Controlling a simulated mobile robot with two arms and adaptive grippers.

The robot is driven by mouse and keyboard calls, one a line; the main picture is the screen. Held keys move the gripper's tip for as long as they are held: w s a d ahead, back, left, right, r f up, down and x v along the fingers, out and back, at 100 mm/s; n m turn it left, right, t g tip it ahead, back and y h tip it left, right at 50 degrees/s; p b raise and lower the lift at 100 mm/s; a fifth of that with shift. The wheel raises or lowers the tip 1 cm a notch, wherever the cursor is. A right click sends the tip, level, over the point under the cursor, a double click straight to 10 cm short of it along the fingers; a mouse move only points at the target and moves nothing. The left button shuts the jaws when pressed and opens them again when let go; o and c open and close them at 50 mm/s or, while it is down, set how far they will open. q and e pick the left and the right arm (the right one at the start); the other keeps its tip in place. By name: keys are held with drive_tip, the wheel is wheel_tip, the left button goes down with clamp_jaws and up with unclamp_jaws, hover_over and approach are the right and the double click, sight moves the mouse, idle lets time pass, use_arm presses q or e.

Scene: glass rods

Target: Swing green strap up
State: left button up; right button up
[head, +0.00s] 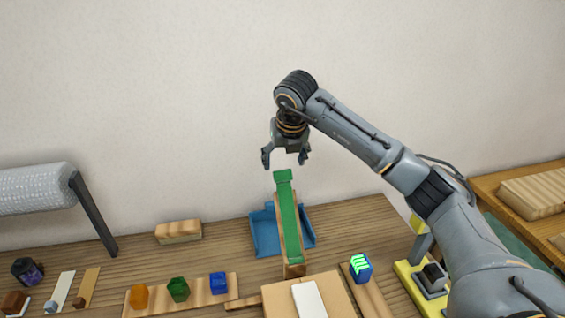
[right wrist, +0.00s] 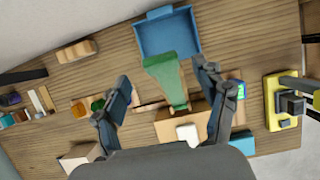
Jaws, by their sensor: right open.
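The green strap (head: 288,222) is a long flat piece lying along a narrow wooden support (head: 295,270). Its far end is raised and rests over the blue tray (head: 266,236). My right gripper (head: 286,160) is open and empty above the strap's far end, pointing down, with a gap between them. In the right wrist view the strap (right wrist: 169,80) shows beyond and between the two open fingers (right wrist: 163,82). My left gripper does not show in either view.
A cardboard box (head: 278,300) with a white piece stands in front of the strap. Orange, green and blue blocks (head: 218,283) sit on a board to the left. A blue and green block (head: 361,267) stands to the right. A bubble-wrap roll (head: 35,188) is at the far left.

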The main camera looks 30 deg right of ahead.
sight(283, 172)
drive_tip(key=p+x, duration=0.1)
drive_tip(key=x, duration=0.2)
drive_tip(key=shift+w+f, duration=0.1)
drive_tip(key=shift+f, duration=0.1)
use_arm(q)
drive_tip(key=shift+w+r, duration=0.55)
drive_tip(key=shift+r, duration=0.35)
use_arm(e)
drive_tip(key=shift+w+f, duration=0.15)
drive_tip(key=shift+f, duration=0.25)
drive_tip(key=shift+c, duration=0.2)
